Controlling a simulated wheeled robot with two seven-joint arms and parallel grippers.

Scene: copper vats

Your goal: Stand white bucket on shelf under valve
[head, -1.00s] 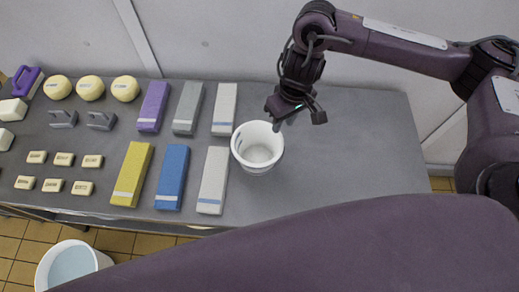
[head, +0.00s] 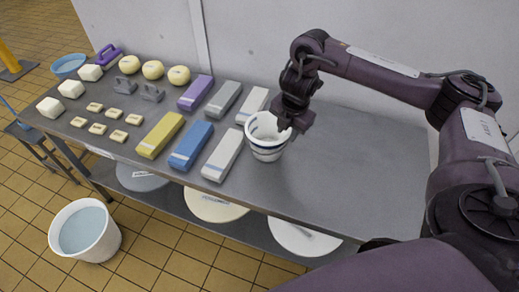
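A small white bucket (head: 267,145) with blue stripes stands upright on the grey table (head: 350,175), right of the long blocks. My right gripper (head: 293,124) comes down from above at the bucket's right rim and overlaps it in the picture. Its fingertips are dark and small there, so I cannot tell whether they are closed on the rim. My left gripper is not in view. No valve is in view. A lower shelf (head: 165,195) runs under the table, but I cannot tell whether it is the task's shelf.
Several long blocks (head: 160,135), round yellow cheeses (head: 153,70) and small bars cover the table's left part. Its right part is bare. A larger white pail (head: 85,232) of liquid stands on the tiled floor. A wall (head: 400,30) bounds the back.

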